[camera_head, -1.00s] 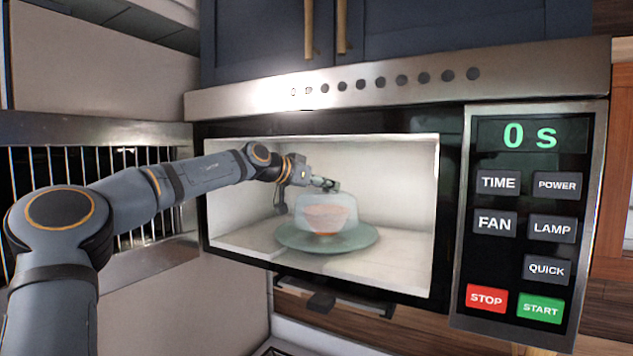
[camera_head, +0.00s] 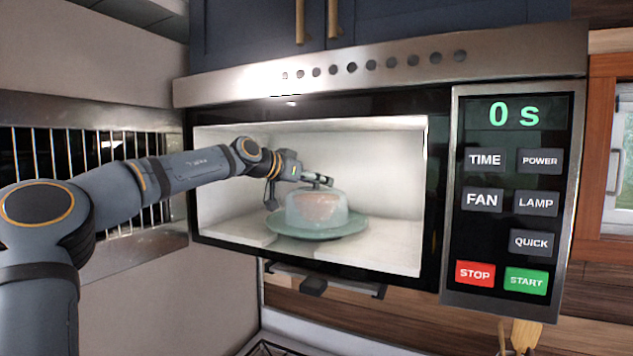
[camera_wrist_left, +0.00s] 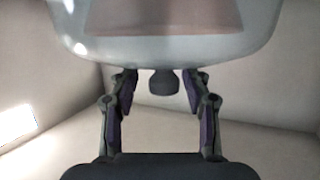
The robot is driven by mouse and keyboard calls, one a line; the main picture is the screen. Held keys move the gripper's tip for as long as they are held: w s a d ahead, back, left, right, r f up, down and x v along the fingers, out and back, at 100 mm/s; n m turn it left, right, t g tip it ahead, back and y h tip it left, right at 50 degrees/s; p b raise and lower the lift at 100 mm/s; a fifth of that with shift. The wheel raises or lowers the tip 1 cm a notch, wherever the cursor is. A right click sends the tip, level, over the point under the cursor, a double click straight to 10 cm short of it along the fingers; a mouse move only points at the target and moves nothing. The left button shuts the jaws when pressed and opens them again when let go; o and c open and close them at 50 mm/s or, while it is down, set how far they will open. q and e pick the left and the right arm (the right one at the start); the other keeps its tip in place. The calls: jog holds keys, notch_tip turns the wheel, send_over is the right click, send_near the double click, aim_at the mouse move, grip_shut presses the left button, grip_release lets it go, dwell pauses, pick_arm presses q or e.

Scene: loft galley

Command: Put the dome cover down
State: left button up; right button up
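The clear dome cover (camera_head: 316,216) stands over a reddish bowl (camera_head: 320,205) inside the microwave, its lower edge appearing to meet the round greenish plate (camera_head: 353,229). My left gripper (camera_head: 322,181) is at the top of the cover, reaching in from the left. In the left wrist view, the cover (camera_wrist_left: 165,52) fills the top, with the bowl's reddish shape blurred through it. The dark knob (camera_wrist_left: 164,82) is between the two fingers of my left gripper (camera_wrist_left: 161,78), with a gap on each side. The fingers are open. My right gripper is not in view.
The control panel (camera_head: 515,195) on the right reads 0 s. A metal rack (camera_head: 90,150) stands at the left.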

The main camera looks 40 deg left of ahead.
aim_at(300, 192)
pick_arm(q)
jog(key=shift+w, duration=0.15)
jog(key=shift+r+p, duration=0.25)
jog(key=shift+p, duration=0.1)
jog(key=shift+a+r+p, duration=0.1)
jog(key=shift+r+p, duration=0.35)
jog(key=s+b, duration=0.1)
jog(key=b, duration=0.2)
jog(key=shift+s+f, duration=0.35)
jog(key=shift+f, duration=0.05)
jog(key=b+v, duration=0.3)
jog(key=v, duration=0.1)
jog(key=shift+s, duration=0.1)
jog(key=b+v, duration=0.2)
jog(key=v, duration=0.4)
jog(key=shift+r+b, duration=0.4)
jog(key=shift+r, duration=0.05)
